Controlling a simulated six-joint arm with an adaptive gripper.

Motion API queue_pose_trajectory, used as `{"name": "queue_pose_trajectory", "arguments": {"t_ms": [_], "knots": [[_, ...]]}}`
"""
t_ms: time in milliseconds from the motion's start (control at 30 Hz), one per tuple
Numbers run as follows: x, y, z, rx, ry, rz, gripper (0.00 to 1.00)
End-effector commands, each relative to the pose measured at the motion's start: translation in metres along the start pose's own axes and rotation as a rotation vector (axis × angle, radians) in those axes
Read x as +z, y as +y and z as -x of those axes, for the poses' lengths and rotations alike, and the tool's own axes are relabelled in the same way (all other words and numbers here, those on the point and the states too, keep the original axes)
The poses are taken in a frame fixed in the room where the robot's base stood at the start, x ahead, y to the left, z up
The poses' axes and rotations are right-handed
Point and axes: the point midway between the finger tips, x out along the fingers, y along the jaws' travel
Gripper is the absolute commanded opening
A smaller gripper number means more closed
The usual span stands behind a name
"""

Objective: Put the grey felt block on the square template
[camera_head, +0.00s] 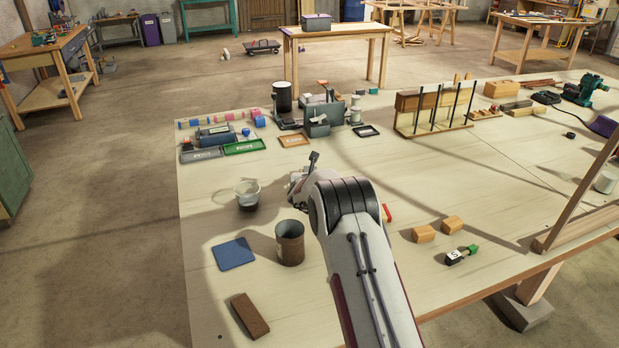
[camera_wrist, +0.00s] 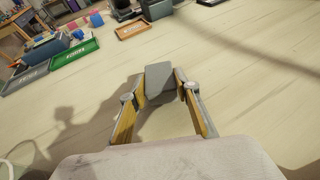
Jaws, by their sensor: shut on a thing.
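The grey felt block (camera_wrist: 160,84) is held between the fingertips of my gripper (camera_wrist: 160,92) in the wrist view. It is in the air, with bare tabletop beyond it. In the head view my gripper (camera_head: 303,180) is over the table's middle left, partly hidden by my arm; the block is hard to make out there. A flat blue square (camera_head: 234,254) lies on the table at the front left. An orange-rimmed flat piece (camera_head: 294,140) and a dark-rimmed one (camera_head: 366,131) lie farther back. I cannot tell which of these flat pieces is the square template.
A clear cup (camera_head: 247,194) and a rusty can (camera_head: 290,243) stand left of my arm. A brown block (camera_head: 250,315) lies in front. Green (camera_head: 244,147) and grey (camera_head: 201,155) trays lie behind. A lath rack (camera_head: 432,112) stands at the back right.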

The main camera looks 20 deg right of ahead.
Motion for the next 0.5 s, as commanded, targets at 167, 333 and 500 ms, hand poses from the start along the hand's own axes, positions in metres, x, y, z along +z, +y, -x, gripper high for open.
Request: {"name": "queue_pose_trajectory", "arguments": {"t_ms": [167,333,500], "knots": [[0.019,0.000,0.008,0.001,-0.002,-0.003,0.14],[0.043,0.000,0.018,0.001,-0.003,-0.003,0.14],[0.062,0.000,0.026,0.000,-0.003,-0.003,0.14]]}}
